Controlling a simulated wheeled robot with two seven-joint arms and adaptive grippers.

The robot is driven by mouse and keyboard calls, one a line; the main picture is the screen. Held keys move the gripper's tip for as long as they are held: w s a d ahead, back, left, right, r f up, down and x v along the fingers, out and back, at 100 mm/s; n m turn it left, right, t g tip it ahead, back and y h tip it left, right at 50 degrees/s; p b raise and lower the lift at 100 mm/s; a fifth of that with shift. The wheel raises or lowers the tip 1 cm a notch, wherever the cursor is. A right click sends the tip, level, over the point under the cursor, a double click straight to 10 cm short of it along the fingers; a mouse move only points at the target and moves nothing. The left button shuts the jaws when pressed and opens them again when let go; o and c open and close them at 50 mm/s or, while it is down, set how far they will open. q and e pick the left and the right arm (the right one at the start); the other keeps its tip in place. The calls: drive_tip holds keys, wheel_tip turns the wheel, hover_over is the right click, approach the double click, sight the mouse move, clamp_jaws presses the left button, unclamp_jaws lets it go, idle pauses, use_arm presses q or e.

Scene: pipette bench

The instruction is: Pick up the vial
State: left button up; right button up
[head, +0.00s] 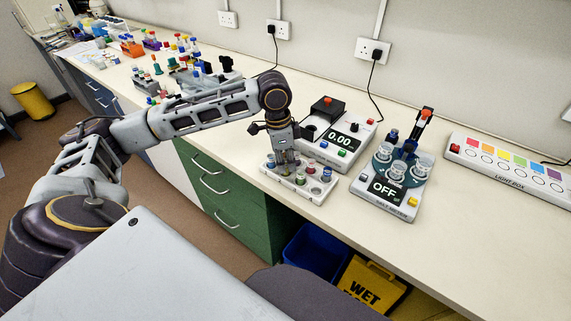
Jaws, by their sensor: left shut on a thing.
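A white rack (317,191) stands near the front edge of the bench and holds several small vials with coloured caps. My left gripper (286,163) points down over the left part of the rack, shut on a vial whose body is mostly hidden by the fingers. I cannot tell whether that vial is still seated in the rack. A blue-capped vial (326,174) stands at the rack's right end. My right gripper is not in view.
Coloured labware crowds the far left bench. The bench front at right is clear.

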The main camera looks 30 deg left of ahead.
use_arm(q)
wheel_tip(320, 180, up, 9)
drive_tip(key=p, duration=0.1)
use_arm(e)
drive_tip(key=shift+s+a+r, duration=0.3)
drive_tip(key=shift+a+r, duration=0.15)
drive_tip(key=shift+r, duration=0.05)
use_arm(q)
drive_tip(key=shift+f, duration=0.15)
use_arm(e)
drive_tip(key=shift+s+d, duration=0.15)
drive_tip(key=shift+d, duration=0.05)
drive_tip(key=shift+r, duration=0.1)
